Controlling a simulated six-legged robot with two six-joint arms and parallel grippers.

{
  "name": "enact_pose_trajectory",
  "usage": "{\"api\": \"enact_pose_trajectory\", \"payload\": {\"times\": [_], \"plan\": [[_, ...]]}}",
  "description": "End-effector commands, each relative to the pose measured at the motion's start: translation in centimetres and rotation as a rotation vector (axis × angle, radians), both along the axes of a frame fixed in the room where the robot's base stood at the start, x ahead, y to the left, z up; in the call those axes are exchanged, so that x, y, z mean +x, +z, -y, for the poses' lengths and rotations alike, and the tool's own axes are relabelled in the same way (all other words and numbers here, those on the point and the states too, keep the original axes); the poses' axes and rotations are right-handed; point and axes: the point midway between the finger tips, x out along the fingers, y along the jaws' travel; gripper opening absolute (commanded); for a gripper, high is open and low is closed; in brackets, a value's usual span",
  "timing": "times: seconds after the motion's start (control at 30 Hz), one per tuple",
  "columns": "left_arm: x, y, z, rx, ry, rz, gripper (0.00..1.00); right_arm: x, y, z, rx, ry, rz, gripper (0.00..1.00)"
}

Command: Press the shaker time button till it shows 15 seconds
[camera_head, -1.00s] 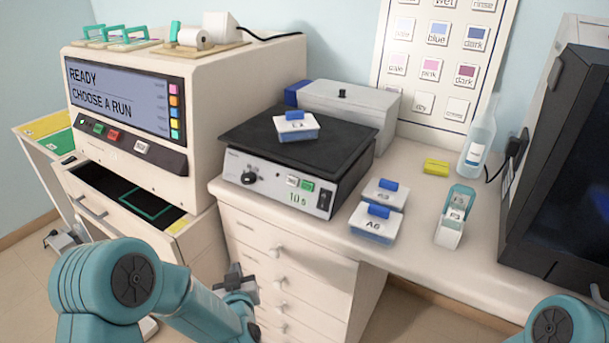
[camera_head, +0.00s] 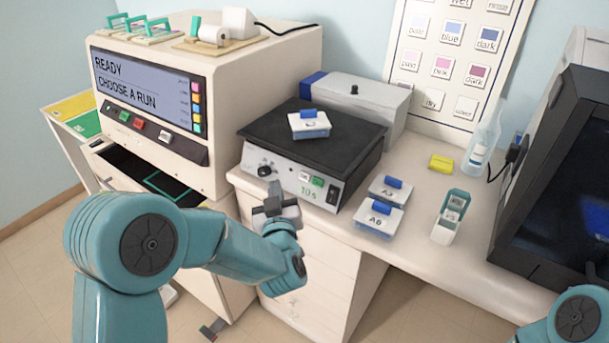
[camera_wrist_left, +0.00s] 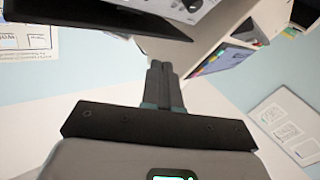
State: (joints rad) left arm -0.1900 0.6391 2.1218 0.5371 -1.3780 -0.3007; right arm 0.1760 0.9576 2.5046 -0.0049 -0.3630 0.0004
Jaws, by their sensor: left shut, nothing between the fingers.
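The shaker (camera_head: 312,150) is a low box with a black top and a pale front panel, standing at the left end of the bench. Its green display reads 10 s (camera_head: 308,191). Just above the display are a white button (camera_head: 304,176) and a green button (camera_head: 318,181); a black knob (camera_head: 265,170) sits to their left. My left gripper (camera_head: 271,194) is shut and empty, in front of and below the panel, apart from the buttons. My right gripper is out of view.
A blue-lidded box (camera_head: 309,124) sits on the shaker top. Boxes A3 (camera_head: 386,194) and A6 (camera_head: 378,219) stand right of it. A staining machine (camera_head: 190,90) showing READY is left. A bottle (camera_head: 481,145) and dark monitor (camera_head: 560,170) are at right.

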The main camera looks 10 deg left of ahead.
Motion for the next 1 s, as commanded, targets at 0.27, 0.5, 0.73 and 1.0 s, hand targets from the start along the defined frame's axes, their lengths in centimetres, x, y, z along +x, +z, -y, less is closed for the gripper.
{"api": "enact_pose_trajectory", "payload": {"times": [0.27,0.5,0.73,1.0], "plan": [[1.4,-0.7,0.8,0.0,-0.003,-0.001,0.0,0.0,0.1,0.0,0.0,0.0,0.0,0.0],[4.5,-2.1,1.9,-0.001,-0.002,-0.001,0.0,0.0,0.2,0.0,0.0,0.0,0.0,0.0],[6.7,-3.2,2.7,-0.001,-0.002,0.001,0.0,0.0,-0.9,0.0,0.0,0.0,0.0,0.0],[7.5,-3.4,3.0,0.001,-0.002,-0.001,0.0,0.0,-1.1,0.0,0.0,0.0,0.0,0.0]]}}
